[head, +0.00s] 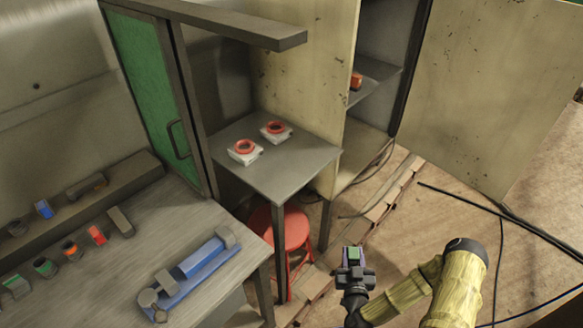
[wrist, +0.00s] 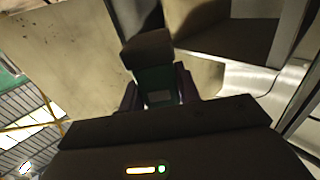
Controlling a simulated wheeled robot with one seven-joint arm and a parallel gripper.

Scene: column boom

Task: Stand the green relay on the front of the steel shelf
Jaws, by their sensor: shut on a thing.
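My gripper (head: 354,277) is shut on the green relay (head: 354,254), in front of the open cabinet and low in the head view. In the wrist view the relay (wrist: 153,76) sits between the two fingers (wrist: 158,97), with a dark block-like part at its far end. The steel shelf (head: 380,72) is inside the open cabinet, at the top of the head view. The relay is apart from it. An orange-red block (head: 356,81) is on the shelf at its left side.
The cabinet's pale door (head: 480,90) stands open at right. A grey table (head: 285,178) left of the cabinet holds two red-ringed white pieces, with a red stool (head: 287,228) below. A workbench (head: 150,225) with several small parts is at left. Cables (head: 500,260) lie on the floor.

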